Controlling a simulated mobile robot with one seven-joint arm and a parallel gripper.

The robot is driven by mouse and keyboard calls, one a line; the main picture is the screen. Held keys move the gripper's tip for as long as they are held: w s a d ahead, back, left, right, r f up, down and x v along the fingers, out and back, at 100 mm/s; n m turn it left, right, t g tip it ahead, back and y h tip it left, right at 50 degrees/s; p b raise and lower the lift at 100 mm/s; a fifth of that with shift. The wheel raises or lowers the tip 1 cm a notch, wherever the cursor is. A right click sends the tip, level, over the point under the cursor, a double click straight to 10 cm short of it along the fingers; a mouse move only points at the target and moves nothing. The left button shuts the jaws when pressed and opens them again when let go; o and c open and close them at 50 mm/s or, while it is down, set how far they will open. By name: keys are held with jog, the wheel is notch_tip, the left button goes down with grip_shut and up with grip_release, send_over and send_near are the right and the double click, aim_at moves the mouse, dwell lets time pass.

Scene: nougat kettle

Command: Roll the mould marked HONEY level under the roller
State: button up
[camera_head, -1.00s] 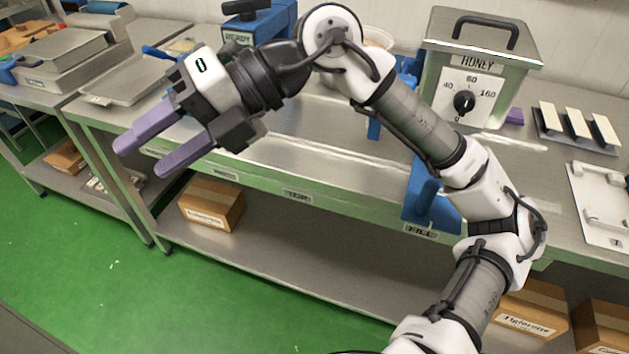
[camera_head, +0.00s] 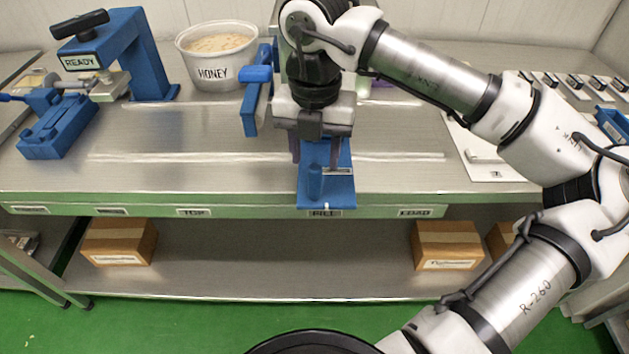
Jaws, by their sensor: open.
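My gripper (camera_head: 316,150) points down over the front of the bench, at the blue stand (camera_head: 327,190) above the FILL label. Its fingers are apart, one on each side of the stand's upper part. I cannot tell if they touch anything. A small pale metal piece (camera_head: 337,171) shows at the stand, partly hidden by the gripper. I cannot make out a mould marked HONEY. I cannot tell which blue device carries the roller.
A blue press-like frame (camera_head: 148,60) with a READY sign (camera_head: 80,62) and a low blue fixture (camera_head: 58,128) stand at left. A blue upright part (camera_head: 256,98) is left of my gripper. A white plate (camera_head: 478,150) lies at right. The bench's left middle is clear.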

aim_at(314, 186)
notch_tip(314, 186, down, 8)
jog(key=shift+f+p, duration=0.25)
jog(key=shift+p, duration=0.35)
grip_shut()
